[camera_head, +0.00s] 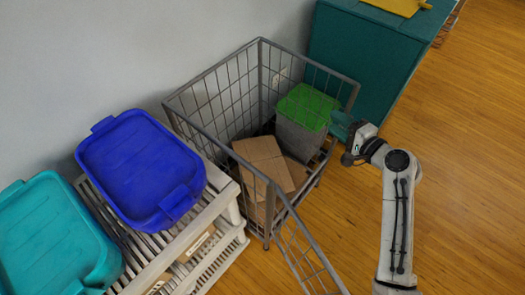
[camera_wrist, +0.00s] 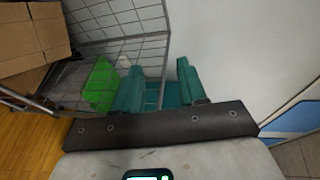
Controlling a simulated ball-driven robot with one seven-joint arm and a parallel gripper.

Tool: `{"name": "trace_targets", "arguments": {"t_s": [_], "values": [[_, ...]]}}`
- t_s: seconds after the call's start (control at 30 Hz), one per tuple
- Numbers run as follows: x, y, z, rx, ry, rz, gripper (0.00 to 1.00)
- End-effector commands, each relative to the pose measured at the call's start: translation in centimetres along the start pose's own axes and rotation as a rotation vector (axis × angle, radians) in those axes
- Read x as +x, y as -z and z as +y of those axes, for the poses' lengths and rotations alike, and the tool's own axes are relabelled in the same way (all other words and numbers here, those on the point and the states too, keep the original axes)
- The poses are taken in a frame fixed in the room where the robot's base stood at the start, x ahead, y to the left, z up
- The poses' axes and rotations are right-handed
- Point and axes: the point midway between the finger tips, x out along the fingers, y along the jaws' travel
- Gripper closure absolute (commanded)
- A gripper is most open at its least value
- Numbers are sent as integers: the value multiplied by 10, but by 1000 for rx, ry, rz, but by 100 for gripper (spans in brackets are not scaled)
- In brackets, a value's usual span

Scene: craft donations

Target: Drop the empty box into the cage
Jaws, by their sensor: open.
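The wire cage (camera_head: 222,98) stands against the wall with its grey frame and mesh sides; it also shows in the wrist view (camera_wrist: 120,40). A brown cardboard box (camera_head: 264,158) is inside it, at the upper left of the wrist view (camera_wrist: 32,38). Behind it in the cage is a grey container with a green lid (camera_head: 308,106), whose green shows in the wrist view (camera_wrist: 101,84). My gripper (camera_head: 341,124) is at the cage's right side, near the green lid. Its teal fingers (camera_wrist: 160,82) are apart with nothing between them. I cannot tell which box is empty.
A blue tub (camera_head: 140,165) sits on a pale slatted shelf (camera_head: 218,208) left of the cage, beside a teal tub (camera_head: 50,240). A teal cabinet (camera_head: 365,55) stands behind the cage. A mesh panel (camera_head: 305,255) swings out at the front. Wood floor is clear at right.

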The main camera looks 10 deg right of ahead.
Motion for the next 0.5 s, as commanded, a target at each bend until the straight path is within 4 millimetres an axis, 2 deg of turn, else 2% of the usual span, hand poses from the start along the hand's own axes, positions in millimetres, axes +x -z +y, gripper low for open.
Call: {"name": "trace_targets", "arguments": {"t_s": [0.1, 0.3, 0.5], "values": [[-25, 0, 2, 0, 1, 3, 58], [-60, 0, 2, 0, 1, 3, 58], [-78, 0, 1, 0, 1, 0, 58]]}}
